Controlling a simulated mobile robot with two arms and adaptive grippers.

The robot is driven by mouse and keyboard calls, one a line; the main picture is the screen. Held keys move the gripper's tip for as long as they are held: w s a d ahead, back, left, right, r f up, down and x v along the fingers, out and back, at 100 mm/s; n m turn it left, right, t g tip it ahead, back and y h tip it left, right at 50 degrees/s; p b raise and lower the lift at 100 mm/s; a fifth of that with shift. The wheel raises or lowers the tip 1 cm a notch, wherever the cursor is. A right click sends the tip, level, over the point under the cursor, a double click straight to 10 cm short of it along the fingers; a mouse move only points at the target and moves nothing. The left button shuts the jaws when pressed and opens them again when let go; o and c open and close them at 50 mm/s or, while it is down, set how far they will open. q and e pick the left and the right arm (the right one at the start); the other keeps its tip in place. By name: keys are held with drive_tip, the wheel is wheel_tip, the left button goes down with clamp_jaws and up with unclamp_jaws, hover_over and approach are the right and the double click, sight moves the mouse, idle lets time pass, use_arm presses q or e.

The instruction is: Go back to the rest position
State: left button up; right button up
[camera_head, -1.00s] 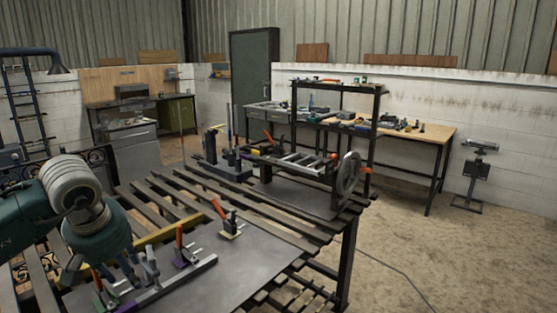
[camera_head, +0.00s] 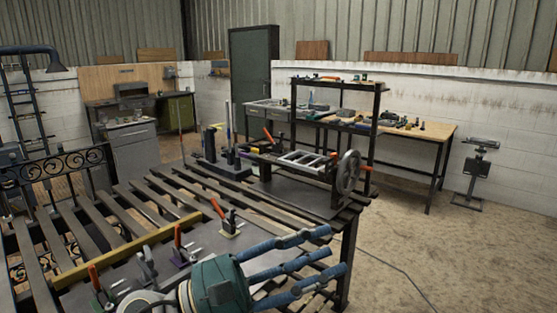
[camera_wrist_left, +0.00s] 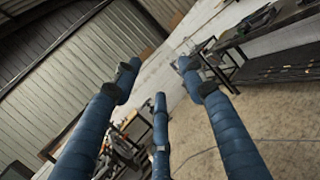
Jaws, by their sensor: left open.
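My left gripper (camera_head: 325,264) is low in the middle of the head view, over the near right part of the slatted table (camera_head: 150,202). Its teal body and blue fingers point right, spread apart with nothing between them. In the left wrist view the same blue fingers (camera_wrist_left: 150,85) are spread and empty, with walls and floor beyond. My right gripper does not show in either view.
A grey plate (camera_head: 205,244) with red-handled clamps (camera_head: 180,240) lies on the slatted table. Behind it stands a fixture with a handwheel (camera_head: 348,172). A wooden workbench (camera_head: 437,134) stands by the back wall. Floor on the right (camera_head: 470,250) is mostly clear, with a cable.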

use_arm(q)
drive_tip(key=w+a+f+n+t+y, duration=0.1)
drive_tip(key=w+a+n+t+y, duration=0.5)
drive_tip(key=n, duration=0.7)
drive_tip(key=w+a+n+t+y, duration=0.2)
drive_tip(key=a+n+t+y, duration=0.2)
drive_tip(key=a+n+t, duration=0.7)
drive_tip(key=s+a+f+n+g+y, duration=0.1)
drive_tip(key=a+f+n+g+y, duration=0.35)
drive_tip(key=f+n, duration=0.55)
drive_tip(key=s+a+f+n+g+y, duration=0.2)
drive_tip(key=a+f+n+g+y, duration=0.3)
drive_tip(key=f+n, duration=0.55)
drive_tip(key=s+f+n+g, duration=0.8)
drive_tip(key=s+f+g, duration=0.2)
drive_tip(key=s+f, duration=1.5)
drive_tip(key=f, duration=1.1)
drive_tip(key=s+f, duration=0.2)
drive_tip(key=f, duration=1)
drive_tip(key=s+a+f+m+g, duration=0.1)
drive_tip(key=s+a+f+g, duration=0.1)
drive_tip(key=s+f, duration=1.4)
drive_tip(key=shift+s+a+f+b, duration=0.2)
drive_tip(key=shift+s+a+b, duration=0.1)
drive_tip(key=shift+s+a, duration=0.25)
drive_tip(key=shift+w, duration=0.1)
